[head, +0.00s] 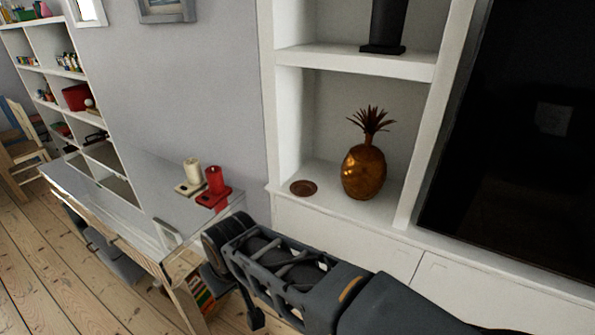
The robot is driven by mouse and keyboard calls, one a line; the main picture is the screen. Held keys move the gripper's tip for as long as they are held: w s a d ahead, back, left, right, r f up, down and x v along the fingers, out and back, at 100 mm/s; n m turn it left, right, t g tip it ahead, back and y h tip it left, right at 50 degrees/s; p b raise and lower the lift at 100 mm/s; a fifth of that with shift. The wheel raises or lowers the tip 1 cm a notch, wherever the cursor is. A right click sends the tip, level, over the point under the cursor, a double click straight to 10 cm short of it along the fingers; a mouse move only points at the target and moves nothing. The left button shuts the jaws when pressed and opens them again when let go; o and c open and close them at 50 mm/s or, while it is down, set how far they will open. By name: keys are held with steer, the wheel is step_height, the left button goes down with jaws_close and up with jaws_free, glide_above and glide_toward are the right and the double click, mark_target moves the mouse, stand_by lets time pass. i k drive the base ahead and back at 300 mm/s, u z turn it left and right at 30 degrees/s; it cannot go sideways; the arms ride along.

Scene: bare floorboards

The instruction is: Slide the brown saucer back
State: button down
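The brown saucer (303,188) is a small, flat, round dish. It lies near the front left of the white shelf niche, close to the shelf's front edge. A gold-brown pineapple ornament (364,172) stands to its right, apart from it. My gripper (236,302) is low in the view, below and left of the saucer and not touching it. Dark parts at its end show against the desk side and floor, but whether the fingers are apart is unclear. I see nothing held in it.
The niche floor (328,176) behind the saucer looks clear. White side walls and an upper shelf (360,62) with a dark vase bound the niche. A dark screen (520,140) is right.

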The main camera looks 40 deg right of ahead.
mark_target(300, 188)
steer(key=z, duration=0.65)
steer(key=i, duration=0.95)
steer(key=z, duration=0.85)
